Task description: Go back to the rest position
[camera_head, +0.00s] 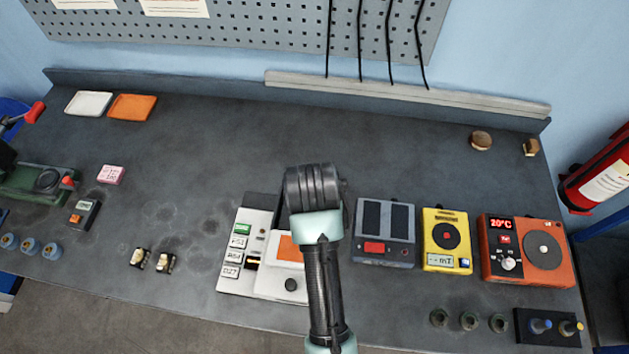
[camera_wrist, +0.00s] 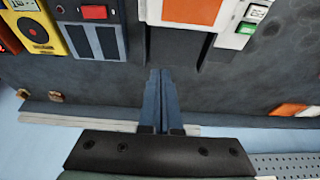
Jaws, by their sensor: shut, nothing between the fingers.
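My gripper (camera_wrist: 160,74) shows in the wrist view, its two dark fingers together with nothing between them. It is over the dark bench (camera_wrist: 90,85), apart from the devices; its exact height above the bench is hard to tell. The white instrument with an orange screen (camera_wrist: 195,10) is just beyond the fingertips in that view. In the head view my arm covers the middle of the bench and part of that white instrument (camera_head: 236,275). My fingers are hidden there behind the arm.
Right of my arm stand a grey device with a red screen (camera_head: 385,218), a yellow mT meter (camera_head: 446,250) and an orange 20°C hotplate (camera_head: 510,275). Two trays, white (camera_head: 88,102) and orange (camera_head: 132,107), lie back left. The bench's back middle is clear before the pegboard (camera_head: 270,22).

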